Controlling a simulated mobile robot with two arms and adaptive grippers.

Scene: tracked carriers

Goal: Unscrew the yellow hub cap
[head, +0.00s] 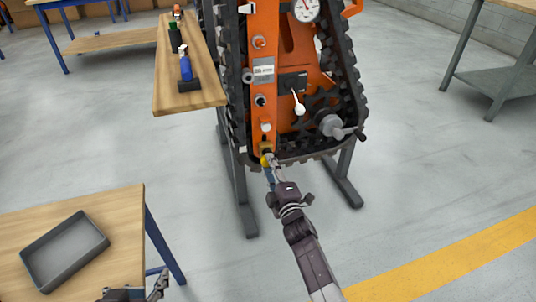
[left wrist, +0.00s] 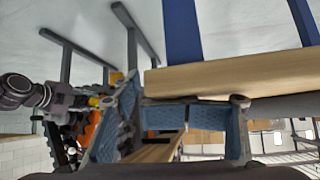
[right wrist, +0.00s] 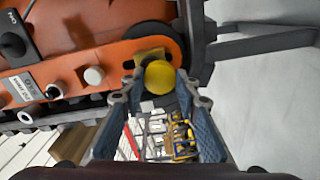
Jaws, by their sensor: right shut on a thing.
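The yellow hub cap (right wrist: 158,77) sits at the lower end of the orange tracked carrier, in front of a brass-coloured fitting (right wrist: 149,55). My right gripper (right wrist: 158,92) is shut on the cap, with one fingertip on either side of it. In the head view the cap (head: 265,160) shows small and partly hidden at the tip of my right gripper (head: 269,166). My left gripper (head: 157,288) is at the bottom of the head view, beside the near table. In the left wrist view its fingers (left wrist: 186,95) are apart with nothing between them.
The near wooden table (head: 124,215) holds a grey tray (head: 100,233), which looks empty. A wooden shelf (head: 190,101) left of the carrier (head: 264,95) holds a blue bottle (head: 186,68) and a green one (head: 174,35). A crank handle (head: 335,127) sticks out right.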

